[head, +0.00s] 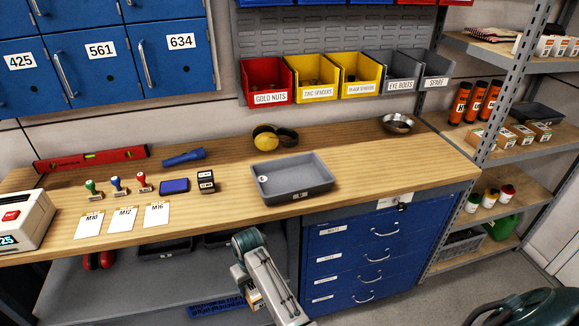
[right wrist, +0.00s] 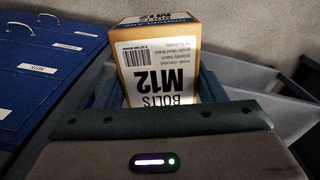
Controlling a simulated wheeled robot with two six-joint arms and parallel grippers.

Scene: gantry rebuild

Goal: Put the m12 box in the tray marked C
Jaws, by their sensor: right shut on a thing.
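The m12 box (right wrist: 160,62), orange and white with a "BOLTS M12" label, is between the jaws of my right gripper in the right wrist view; its label reads upside down there. In the head view only a small part of the box (head: 255,299) shows beside my right gripper (head: 252,296), low in front of the bench. The gripper is shut on it. A grey tray (head: 318,189) stands on the bench near its front edge, above the blue drawers. The small mark on its front is too small to read. My left gripper is not in view.
The wooden bench (head: 228,208) holds M10, M12 and M16 cards (head: 122,218), stamps, an ink pad and ear defenders (head: 273,138). Blue drawers (head: 345,254) stand under its right part. Dark trays (head: 165,247) lie on the under-shelf. A metal rack (head: 508,160) stands at right.

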